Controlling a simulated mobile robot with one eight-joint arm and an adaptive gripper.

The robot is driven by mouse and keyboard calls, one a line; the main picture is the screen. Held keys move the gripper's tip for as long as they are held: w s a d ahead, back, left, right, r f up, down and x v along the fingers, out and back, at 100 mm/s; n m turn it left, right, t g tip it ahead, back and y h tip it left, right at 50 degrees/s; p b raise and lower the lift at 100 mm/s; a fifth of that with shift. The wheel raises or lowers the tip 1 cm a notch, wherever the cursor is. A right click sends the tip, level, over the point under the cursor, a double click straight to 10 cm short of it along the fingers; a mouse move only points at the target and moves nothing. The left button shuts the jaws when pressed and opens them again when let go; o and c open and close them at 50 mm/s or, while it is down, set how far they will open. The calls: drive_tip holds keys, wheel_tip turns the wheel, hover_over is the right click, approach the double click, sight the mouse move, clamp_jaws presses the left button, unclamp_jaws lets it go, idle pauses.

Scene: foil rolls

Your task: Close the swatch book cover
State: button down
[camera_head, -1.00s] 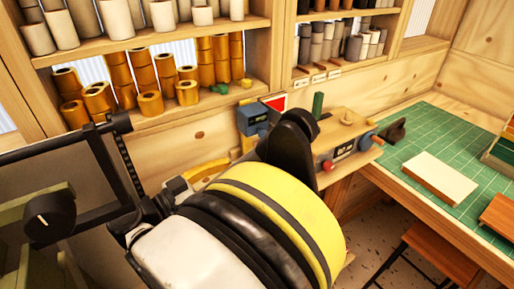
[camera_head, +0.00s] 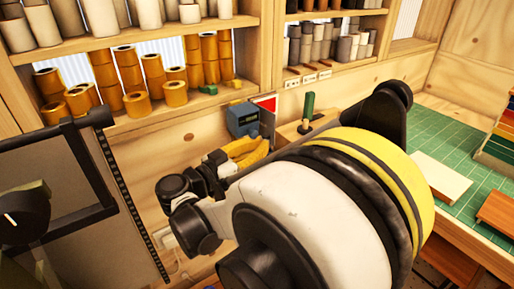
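On the green cutting mat (camera_head: 452,140) at the right lies a flat cream-topped block (camera_head: 441,177). A flat brown, book-like piece (camera_head: 497,212) lies nearer at the right edge. I cannot tell which thing is the swatch book, or whether a cover stands open. My arm, white with a yellow and black band, fills the middle foreground and hides part of the bench. Small dark parts at its left end may be my gripper (camera_head: 190,190), left of the mat and far from the block. I cannot make out its fingers.
A stepped rack of coloured layers (camera_head: 497,138) stands on the mat's right. Shelves hold copper-coloured rolls (camera_head: 137,103) and grey rolls (camera_head: 318,48). A blue-grey box (camera_head: 243,119) and a green upright piece (camera_head: 310,105) stand behind my arm. A dark-framed panel (camera_head: 62,190) is at left.

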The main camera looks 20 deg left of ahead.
drive_tip(key=shift+d, duration=0.1)
drive_tip(key=shift+w+d+n+t+y, duration=0.2)
drive_tip(key=shift+n+t+y, duration=0.1)
drive_tip(key=shift+n+y, duration=0.15)
